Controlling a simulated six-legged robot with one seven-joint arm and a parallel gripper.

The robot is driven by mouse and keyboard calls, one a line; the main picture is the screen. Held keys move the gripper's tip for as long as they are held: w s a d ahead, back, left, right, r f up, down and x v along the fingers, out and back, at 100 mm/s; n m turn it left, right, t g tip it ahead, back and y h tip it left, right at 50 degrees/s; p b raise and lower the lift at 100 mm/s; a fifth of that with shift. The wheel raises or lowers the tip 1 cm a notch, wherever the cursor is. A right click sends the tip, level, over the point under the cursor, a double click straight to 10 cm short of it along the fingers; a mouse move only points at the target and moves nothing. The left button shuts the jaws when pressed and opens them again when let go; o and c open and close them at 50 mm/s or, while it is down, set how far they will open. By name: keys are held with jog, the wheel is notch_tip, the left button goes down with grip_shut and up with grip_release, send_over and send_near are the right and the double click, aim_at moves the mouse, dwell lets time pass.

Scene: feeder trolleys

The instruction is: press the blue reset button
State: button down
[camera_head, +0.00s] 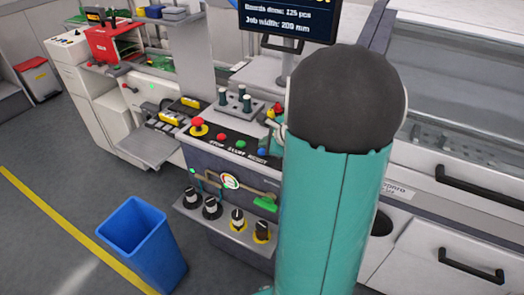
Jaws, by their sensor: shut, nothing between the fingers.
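The blue reset button (262,151) is at the right end of a row of buttons on the dark sloping panel of the machine. It shows just left of my teal arm and appears uncovered. A green button (240,144) and a small red button (220,137) sit to its left, and a red mushroom button (197,122) on a yellow base is farther left. My arm rises large in front and covers the area right of the blue button. My gripper cannot be made out; whether anything touches the button is not shown.
Below the panel, a ledge (225,232) carries several black and white knobs. A blue bin (142,245) stands on the floor at left, near a yellow line. A monitor (288,18) is above the panel. Grey drawers with black handles (470,272) are at right.

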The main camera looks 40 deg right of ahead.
jog(key=shift+f, duration=0.1)
dwell(0.6)
jog(key=shift+f, duration=0.35)
jog(key=shift+f, duration=0.45)
dwell(0.6)
dwell(0.3)
jog(key=shift+r, duration=0.85)
jog(key=shift+r, duration=2.55)
